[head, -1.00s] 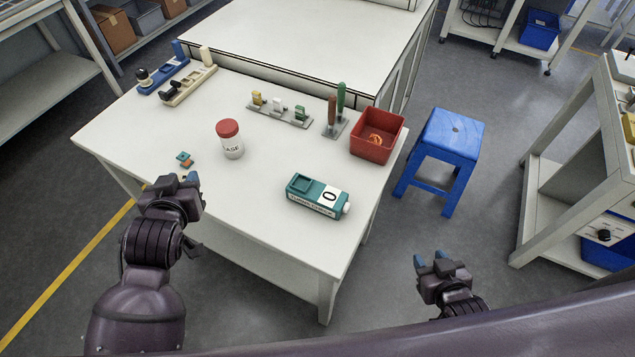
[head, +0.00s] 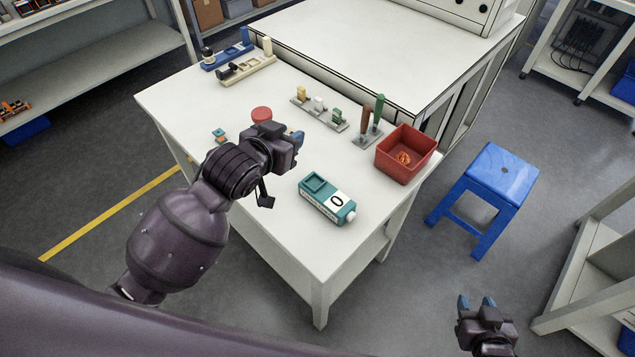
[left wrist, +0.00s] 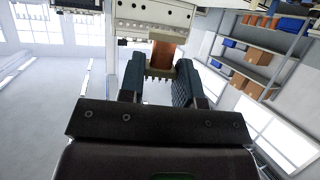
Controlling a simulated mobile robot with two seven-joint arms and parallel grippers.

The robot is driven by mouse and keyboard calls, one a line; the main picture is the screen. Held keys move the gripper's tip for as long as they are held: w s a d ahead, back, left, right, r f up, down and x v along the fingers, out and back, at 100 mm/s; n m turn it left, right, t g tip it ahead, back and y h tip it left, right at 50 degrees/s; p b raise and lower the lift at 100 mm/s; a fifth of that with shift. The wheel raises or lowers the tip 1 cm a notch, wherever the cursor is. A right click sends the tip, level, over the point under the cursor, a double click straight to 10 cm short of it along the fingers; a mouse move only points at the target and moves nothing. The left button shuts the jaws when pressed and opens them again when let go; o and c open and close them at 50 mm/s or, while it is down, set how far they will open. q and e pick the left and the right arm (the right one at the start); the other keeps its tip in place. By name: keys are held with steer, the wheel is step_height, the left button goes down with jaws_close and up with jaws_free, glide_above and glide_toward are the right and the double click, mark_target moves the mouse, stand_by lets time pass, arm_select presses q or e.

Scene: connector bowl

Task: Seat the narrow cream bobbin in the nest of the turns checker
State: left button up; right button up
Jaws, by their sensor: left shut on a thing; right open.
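The turns checker (head: 327,198) is a teal box with a white panel reading 0 and a square recess, the nest (head: 316,183), on its top; no bobbin shows in it. My left gripper (head: 296,138) is over the table, behind and left of the checker in the head view. In the left wrist view it is shut on a cream-edged piece with a copper-brown middle (left wrist: 163,56), which looks like the narrow cream bobbin. My right gripper (head: 477,304) is open and empty, off the table at lower right.
A red-lidded jar (head: 261,114) is partly hidden behind my left gripper. Small teal and orange pieces (head: 218,136) lie left of it. A rack of small parts (head: 319,112), upright handled tools (head: 372,120) and a red bin (head: 405,153) stand behind the checker. A blue stool (head: 490,190) stands right.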

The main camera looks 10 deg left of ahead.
mark_target(310, 187)
arm_select(q)
steer(key=w+d+r+m+g+h, duration=0.2)
steer(key=w+d+r+m+h, duration=0.1)
steer(key=r, duration=0.1)
steer(key=f, duration=1)
steer(key=f+b, duration=0.1)
steer(key=f, duration=0.9)
steer(key=shift+w+d+f, duration=0.15)
steer(key=shift+w+f, duration=0.05)
steer(key=shift+f, duration=0.1)
steer(key=o, duration=0.9)
steer(key=shift+r, duration=0.2)
steer(key=v, duration=1.2)
steer(key=shift+s+f, duration=0.15)
steer(key=shift+f, duration=0.15)
